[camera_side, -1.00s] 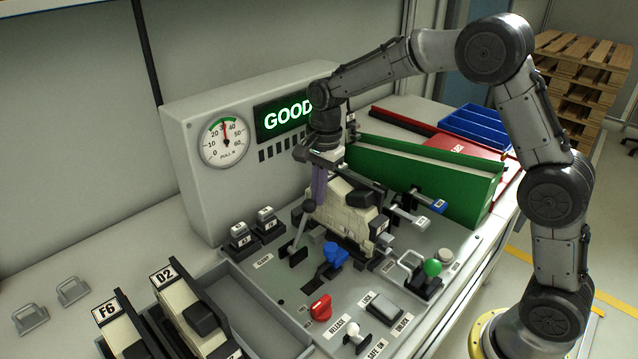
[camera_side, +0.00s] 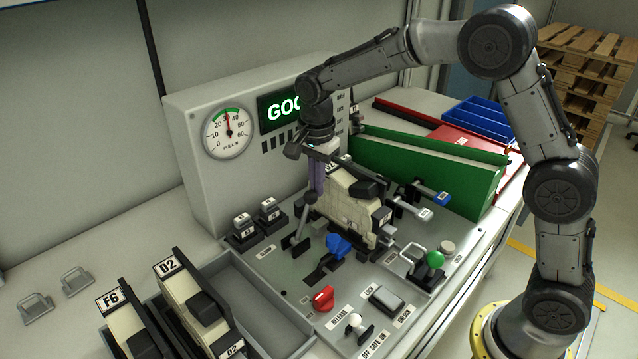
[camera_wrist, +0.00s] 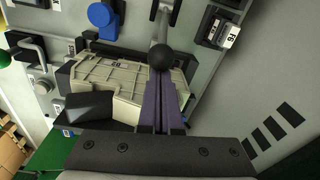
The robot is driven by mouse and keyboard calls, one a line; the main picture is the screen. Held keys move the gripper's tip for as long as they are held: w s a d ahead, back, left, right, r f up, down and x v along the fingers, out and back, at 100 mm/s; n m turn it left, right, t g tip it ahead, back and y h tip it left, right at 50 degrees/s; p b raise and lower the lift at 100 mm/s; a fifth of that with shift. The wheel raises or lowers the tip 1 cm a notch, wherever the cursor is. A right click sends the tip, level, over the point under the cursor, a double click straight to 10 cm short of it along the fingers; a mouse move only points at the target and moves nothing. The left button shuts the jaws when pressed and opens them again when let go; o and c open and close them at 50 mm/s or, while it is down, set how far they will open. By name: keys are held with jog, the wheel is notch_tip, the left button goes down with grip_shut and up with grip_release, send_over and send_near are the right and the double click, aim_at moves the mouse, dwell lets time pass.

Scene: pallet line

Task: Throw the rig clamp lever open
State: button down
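The rig clamp lever (camera_side: 303,225) stands on the grey panel beside a label that seems to read CLAMP. It is a grey rod with a black ball knob (camera_side: 310,197), rising from a dark slot and leaning right, toward the pale block. My gripper (camera_side: 318,191) points down, with its purple fingertips at the knob. In the wrist view, the fingers (camera_wrist: 164,100) lie close together and look shut, with the knob (camera_wrist: 161,55) right at their tips. I see no knob between the fingers. Whether they touch the knob I cannot tell.
A pale block (camera_side: 345,205) sits in the rig just right of my fingers. A blue knob (camera_side: 338,246), red knob (camera_side: 323,298) and green ball lever (camera_side: 435,258) stand on the panel. The gauge box (camera_side: 185,150) is behind; a green bin (camera_side: 430,175) is at right.

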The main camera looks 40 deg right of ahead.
jog(key=shift+a+r+h, duration=0.25)
jog(key=shift+a+h, duration=0.15)
jog(key=shift+a, duration=0.2)
jog(key=a+h, duration=0.6)
jog(key=a, duration=0.5)
jog(key=shift+r+h, duration=0.25)
jog(key=shift+h, duration=0.05)
jog(key=shift+a+f, duration=0.1)
jog(key=shift+a, duration=0.1)
jog(key=a+f+v, duration=0.1)
jog(key=v, duration=0.8)
jog(key=shift+a+r, duration=0.15)
jog(key=shift+a, duration=0.2)
